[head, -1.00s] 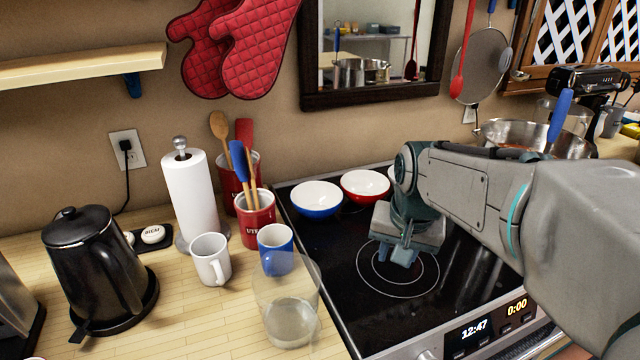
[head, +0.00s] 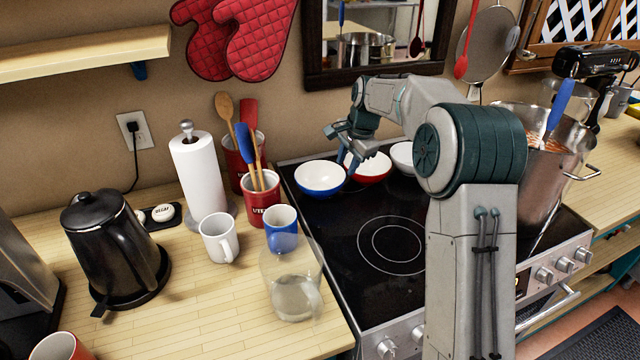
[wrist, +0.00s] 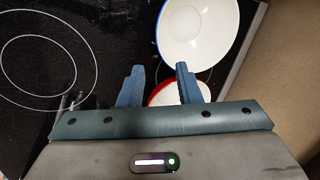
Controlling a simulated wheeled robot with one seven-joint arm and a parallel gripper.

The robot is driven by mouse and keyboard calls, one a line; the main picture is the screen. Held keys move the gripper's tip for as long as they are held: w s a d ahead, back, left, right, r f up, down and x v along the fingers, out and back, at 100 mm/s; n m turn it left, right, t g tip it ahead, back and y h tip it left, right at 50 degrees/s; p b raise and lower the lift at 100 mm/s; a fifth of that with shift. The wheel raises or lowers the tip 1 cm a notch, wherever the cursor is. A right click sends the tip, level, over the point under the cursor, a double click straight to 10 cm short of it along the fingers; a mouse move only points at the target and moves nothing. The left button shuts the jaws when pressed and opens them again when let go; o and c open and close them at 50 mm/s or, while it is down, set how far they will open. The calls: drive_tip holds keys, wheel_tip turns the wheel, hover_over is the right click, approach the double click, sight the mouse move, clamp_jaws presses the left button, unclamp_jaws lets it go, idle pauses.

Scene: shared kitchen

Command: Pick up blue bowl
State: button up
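The blue bowl (head: 321,178), blue outside and white inside, sits upright at the back left of the black stovetop. In the wrist view the blue bowl (wrist: 197,30) lies just beyond the fingertips, a little to the right. My gripper (head: 342,150) is above the stove at the bowl's right rim, over the gap beside the red bowl (head: 368,168). In the wrist view my gripper (wrist: 158,78) shows two blue fingers spread apart with nothing between them. The red bowl (wrist: 165,95) shows partly behind the right finger. I cannot tell whether a finger touches the blue bowl.
A white bowl (head: 403,156) stands right of the red bowl. A red utensil crock (head: 262,198), a blue mug (head: 281,222) and a clear pitcher (head: 291,280) stand left of the stove. A large pot (head: 550,160) is at right. The stove's front is clear.

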sight(336, 188)
drive_tip(key=shift+s+a+p+x, duration=0.2)
drive_tip(key=shift+p+x, duration=0.4)
drive_tip(key=shift+x, duration=2.1)
drive_tip(key=shift+s+a+p+x, duration=0.15)
drive_tip(key=shift+p+x, duration=0.45)
drive_tip(key=shift+x, duration=2.15)
drive_tip(key=shift+w, duration=0.1)
clamp_jaws()
